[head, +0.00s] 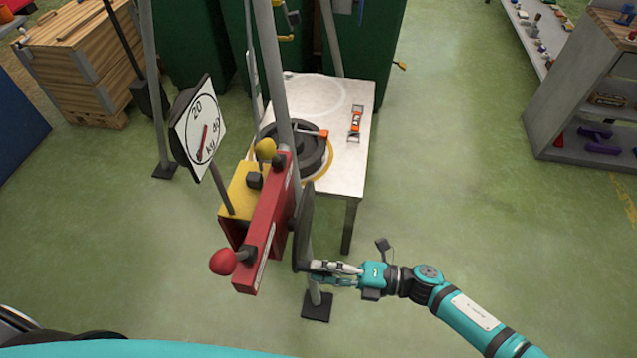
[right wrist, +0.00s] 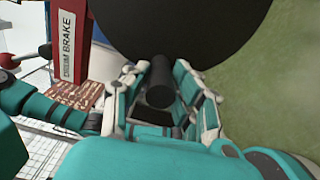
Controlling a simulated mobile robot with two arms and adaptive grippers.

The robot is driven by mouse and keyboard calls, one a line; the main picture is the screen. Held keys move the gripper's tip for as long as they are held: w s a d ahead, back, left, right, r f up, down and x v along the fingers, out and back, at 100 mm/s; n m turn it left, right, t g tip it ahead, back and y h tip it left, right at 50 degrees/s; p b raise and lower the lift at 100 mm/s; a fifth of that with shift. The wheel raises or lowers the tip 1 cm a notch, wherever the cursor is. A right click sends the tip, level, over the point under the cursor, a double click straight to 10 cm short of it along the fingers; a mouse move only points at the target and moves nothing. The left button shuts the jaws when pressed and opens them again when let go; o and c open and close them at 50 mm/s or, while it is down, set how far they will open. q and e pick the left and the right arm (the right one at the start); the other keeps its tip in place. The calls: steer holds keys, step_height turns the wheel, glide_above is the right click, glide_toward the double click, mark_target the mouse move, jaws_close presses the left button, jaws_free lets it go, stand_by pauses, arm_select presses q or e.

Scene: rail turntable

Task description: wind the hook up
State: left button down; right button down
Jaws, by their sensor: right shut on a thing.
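A red winch housing (head: 265,225) with a yellow part (head: 245,188) stands in front of me. A dark crank disc (head: 304,222), seen nearly edge-on, is on its right side. My right gripper (head: 318,267) is at the lower part of this disc. In the right wrist view the disc (right wrist: 180,22) fills the top, and the gripper's fingers are shut around a black handle (right wrist: 160,82) sticking out from it. The housing's "DRUM BRAKE" label (right wrist: 67,45) shows at the left. I cannot make out the hook. My left gripper is out of view.
A red-knobbed lever (head: 222,261) sticks out toward me. Grey poles rise around the winch.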

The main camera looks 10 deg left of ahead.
steer(key=shift+w+a+r+m+p, duration=0.15)
steer(key=shift+r+m+p, duration=0.35)
steer(key=shift+r, duration=0.45)
steer(key=shift+m, duration=0.3)
steer(key=shift+r, duration=0.15)
steer(key=r+m+p, duration=0.2)
steer(key=p, duration=0.1)
steer(key=shift+w, duration=0.2)
steer(key=shift+w+r+m+p, duration=0.1)
steer(key=shift+r+m+p, duration=0.25)
steer(key=shift+m, duration=0.45)
steer(key=shift+f, duration=0.1)
